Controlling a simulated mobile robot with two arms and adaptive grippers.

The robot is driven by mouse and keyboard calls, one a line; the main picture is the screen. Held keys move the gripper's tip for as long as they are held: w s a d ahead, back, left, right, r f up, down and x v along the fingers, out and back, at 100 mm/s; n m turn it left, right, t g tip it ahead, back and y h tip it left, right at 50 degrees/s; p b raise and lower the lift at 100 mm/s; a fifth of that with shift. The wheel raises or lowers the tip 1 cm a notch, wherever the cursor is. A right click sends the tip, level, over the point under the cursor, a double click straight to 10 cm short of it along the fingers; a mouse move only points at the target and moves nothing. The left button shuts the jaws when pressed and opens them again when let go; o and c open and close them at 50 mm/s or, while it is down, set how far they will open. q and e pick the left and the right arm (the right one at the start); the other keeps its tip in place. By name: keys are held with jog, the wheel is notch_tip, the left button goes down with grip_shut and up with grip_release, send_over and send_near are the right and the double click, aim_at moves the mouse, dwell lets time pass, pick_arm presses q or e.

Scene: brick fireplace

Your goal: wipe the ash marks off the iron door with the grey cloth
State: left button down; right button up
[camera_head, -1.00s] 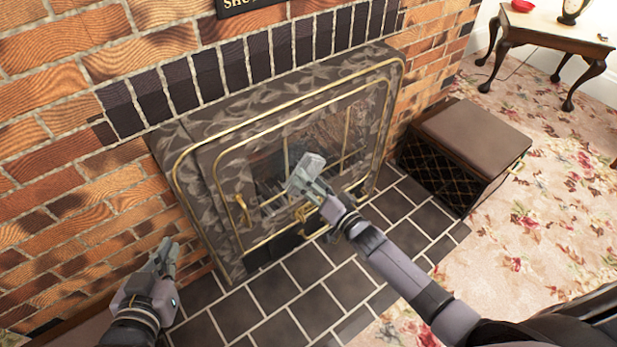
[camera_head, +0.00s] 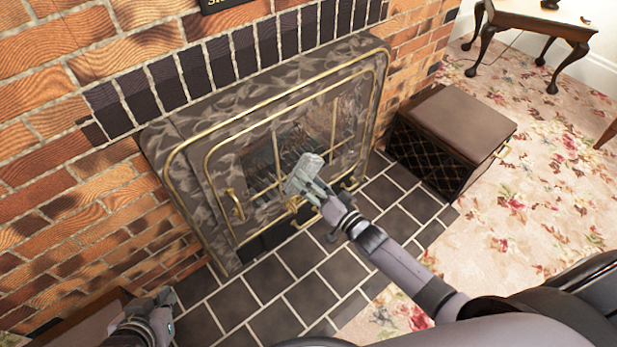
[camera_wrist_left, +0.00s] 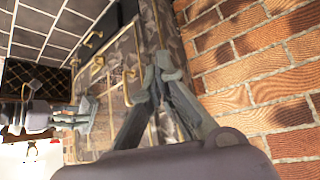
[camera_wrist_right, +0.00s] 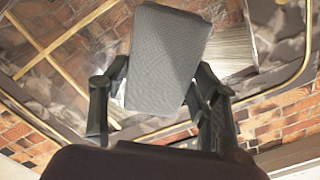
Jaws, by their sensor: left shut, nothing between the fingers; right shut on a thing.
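The iron door (camera_head: 222,176) is dark grey and brass-trimmed, with barred glass. Pale mottling covers its metal; I cannot tell ash marks from the surface pattern. My right gripper (camera_head: 309,184) is shut on the grey cloth (camera_head: 303,172), in front of the door's lower part. I cannot tell whether the cloth touches the door. The cloth also shows as a flat grey piece in the right wrist view (camera_wrist_right: 165,50), hiding part of the door behind it. My left gripper (camera_head: 165,296) is shut and empty at lower left. Its closed fingertips show in the left wrist view (camera_wrist_left: 163,66).
A brass handle (camera_head: 236,204) projects at the door's left side. A brown-topped box with lattice sides (camera_head: 460,125) stands right of the hearth. The dark tiled hearth (camera_head: 230,305) is clear between my arms. A brick wall (camera_head: 60,190) rises at left.

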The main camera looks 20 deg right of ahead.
pick_arm(q)
jog(key=shift+s+a+f, duration=0.15)
jog(key=shift+s+f, duration=0.05)
jog(key=shift+s, duration=0.2)
pick_arm(e)
jog(key=shift+s, duration=0.1)
pick_arm(q)
jog(key=shift+g, duration=0.3)
